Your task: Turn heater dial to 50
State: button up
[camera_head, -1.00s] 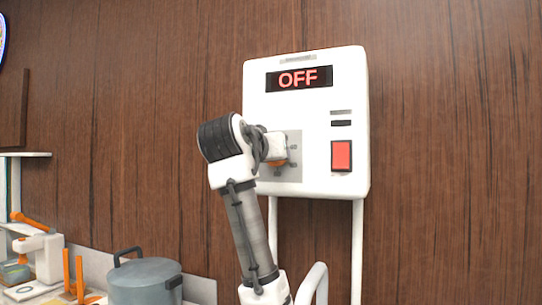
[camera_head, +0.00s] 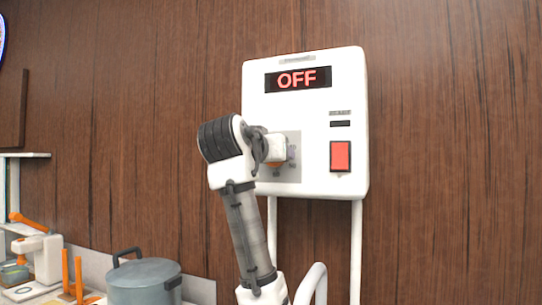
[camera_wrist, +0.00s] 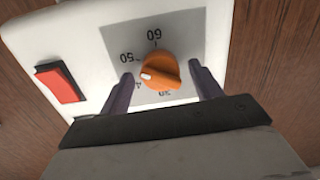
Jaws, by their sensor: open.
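The heater (camera_head: 352,95) is a white wall box with a red "OFF" display (camera_head: 299,79). Its orange dial (camera_wrist: 162,72) sits on a grey panel (camera_wrist: 192,28) with printed numbers, 60, 50 and others partly covered. The dial's white mark is on its left side in the wrist view, between the 50 and a partly hidden number that starts with 4. My gripper (camera_wrist: 160,75) is open, with one finger on each side of the dial. I cannot tell whether the fingers touch it. In the head view my wrist hides most of the dial.
A red switch (camera_head: 340,156) is on the heater to the right of the dial; it also shows in the wrist view (camera_wrist: 60,84). White pipes (camera_head: 357,240) run below the box. A grey pot (camera_head: 145,283) stands at lower left.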

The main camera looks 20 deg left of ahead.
jog(key=s+r+b, duration=0.1)
jog(key=s+b, duration=0.3)
jog(key=s, duration=0.9)
jog(key=shift+s+d+b, duration=0.15)
jog(key=shift+s+b, duration=0.15)
jog(key=shift+s, duration=0.1)
